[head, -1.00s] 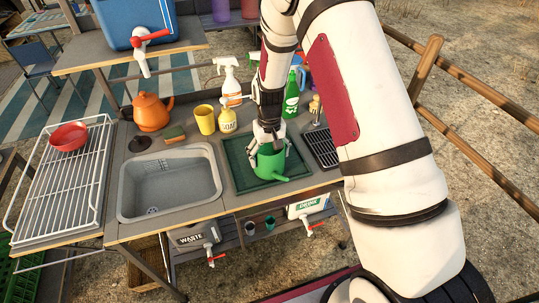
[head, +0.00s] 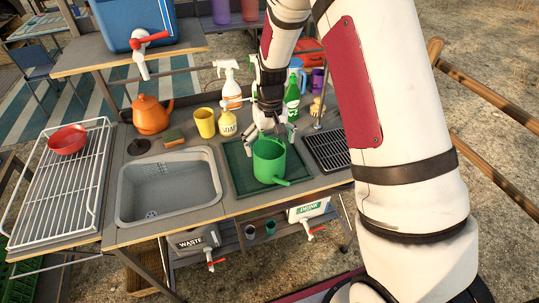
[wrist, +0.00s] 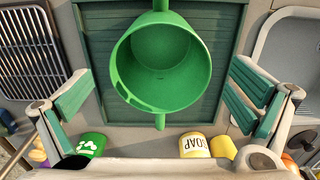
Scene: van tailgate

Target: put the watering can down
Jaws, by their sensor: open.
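The green watering can (head: 268,160) stands upright on the dark green ribbed mat (head: 237,172) beside the sink. In the wrist view I look down into the empty can (wrist: 160,62), with the mat (wrist: 95,35) around it. My gripper (head: 272,132) is open above and behind the can. In the wrist view its two green-padded fingers (wrist: 161,98) are spread wide on either side of the can, with a clear gap on each side, and the can appears free of them.
The grey sink (head: 168,186) lies left of the mat and a black drain grille (head: 327,149) right of it. Behind stand a soap bottle (head: 227,124), yellow cup (head: 204,122), white spray bottle (head: 231,88) and green bottle (head: 292,98). An orange kettle (head: 152,115) is farther left.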

